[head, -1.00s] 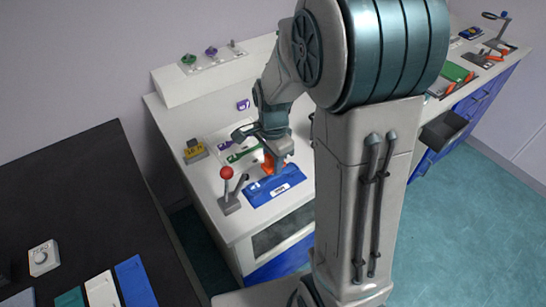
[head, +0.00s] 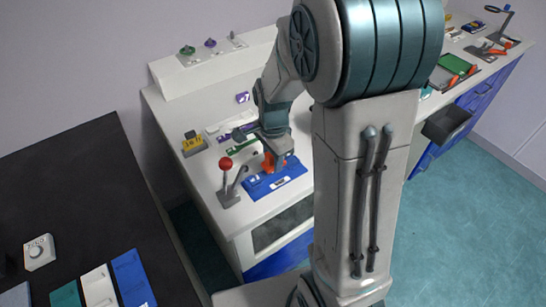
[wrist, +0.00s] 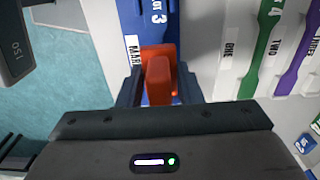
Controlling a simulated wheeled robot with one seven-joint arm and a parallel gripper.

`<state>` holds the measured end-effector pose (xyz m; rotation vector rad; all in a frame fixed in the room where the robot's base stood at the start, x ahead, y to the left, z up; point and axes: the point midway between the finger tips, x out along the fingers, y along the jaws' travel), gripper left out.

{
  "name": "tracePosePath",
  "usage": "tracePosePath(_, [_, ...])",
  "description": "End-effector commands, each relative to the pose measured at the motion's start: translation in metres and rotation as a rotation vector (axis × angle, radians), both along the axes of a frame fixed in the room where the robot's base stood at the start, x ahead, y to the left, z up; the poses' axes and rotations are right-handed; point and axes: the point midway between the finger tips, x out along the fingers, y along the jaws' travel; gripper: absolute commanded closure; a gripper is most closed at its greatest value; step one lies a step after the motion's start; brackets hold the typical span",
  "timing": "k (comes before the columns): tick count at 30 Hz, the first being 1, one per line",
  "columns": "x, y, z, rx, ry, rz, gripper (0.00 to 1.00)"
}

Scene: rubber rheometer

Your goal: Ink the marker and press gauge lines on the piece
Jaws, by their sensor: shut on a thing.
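My gripper (wrist: 158,88) is shut on an orange block-like marker (wrist: 160,75), with a dark finger on each side. The marker also shows in the head view (head: 268,163), at the blue tray (head: 272,186). Dumbbell-shaped pieces lie to the right: white, labelled ONE (wrist: 231,45), green, labelled TWO (wrist: 262,40), and purple, labelled THREE (wrist: 300,58). The marker's underside is hidden.
A red-knobbed lever (head: 227,180) stands left of the blue tray, near the bench's front edge. A black table (head: 80,190) is at the left. A drawer (head: 446,124) stands open at the right.

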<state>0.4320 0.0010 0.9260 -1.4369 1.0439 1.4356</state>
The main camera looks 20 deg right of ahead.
Motion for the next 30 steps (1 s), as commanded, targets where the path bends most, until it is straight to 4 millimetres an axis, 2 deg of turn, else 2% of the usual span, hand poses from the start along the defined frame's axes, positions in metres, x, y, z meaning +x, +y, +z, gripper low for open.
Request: tracePosePath(30, [0.0, 0.0, -0.01, 0.0, 0.0, 0.0, 0.82])
